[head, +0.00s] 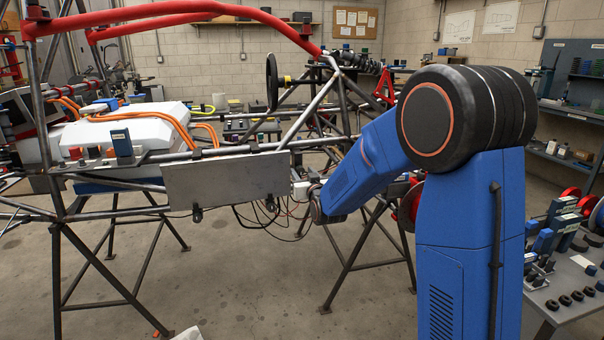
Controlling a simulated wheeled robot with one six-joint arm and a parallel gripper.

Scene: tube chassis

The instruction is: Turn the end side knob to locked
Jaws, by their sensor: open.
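The tube chassis (160,158) stands on trestle legs across the left and middle of the head view. A small white box (300,188) sits by its lower rail, just right of a grey side panel (225,180). My blue arm reaches left to this box. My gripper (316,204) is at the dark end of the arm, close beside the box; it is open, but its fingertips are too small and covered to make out. I cannot tell whether it touches anything. The end side knob and its setting cannot be made out.
Loose cables (268,215) hang below the rail near my gripper. A steering wheel (272,82) and red upper tubes (190,8) are above. A bench (578,285) with parts is at the right. The concrete floor in front is mostly clear.

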